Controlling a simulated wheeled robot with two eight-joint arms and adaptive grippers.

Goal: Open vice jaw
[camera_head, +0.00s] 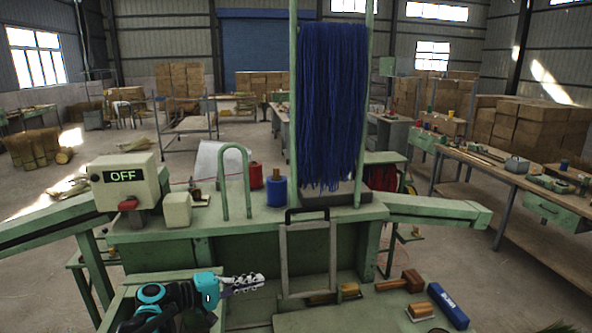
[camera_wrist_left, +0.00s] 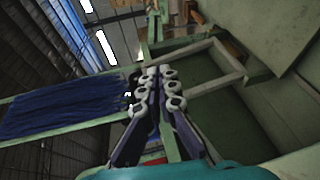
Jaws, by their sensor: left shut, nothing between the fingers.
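A pale upright frame (camera_head: 283,262) with a black handle on top stands at the front of the green machine, and it may be the vice's jaw part; I cannot tell for sure. My left gripper (camera_head: 258,283) is shut and empty, just left of this frame's lower part. In the left wrist view the shut fingers (camera_wrist_left: 158,88) point at a pale frame (camera_wrist_left: 222,80) beside the green machine body. Whether they touch it is unclear. Blue bristles (camera_head: 331,100) hang between two green posts above the machine; they also show in the left wrist view (camera_wrist_left: 60,103). My right gripper is not in view.
A control box (camera_head: 125,182) reading OFF stands at left on the machine. Blue (camera_head: 276,191) and red spools stand on its top. A wooden mallet (camera_head: 408,281), a brush (camera_head: 420,311) and a blue block (camera_head: 447,305) lie at the front right.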

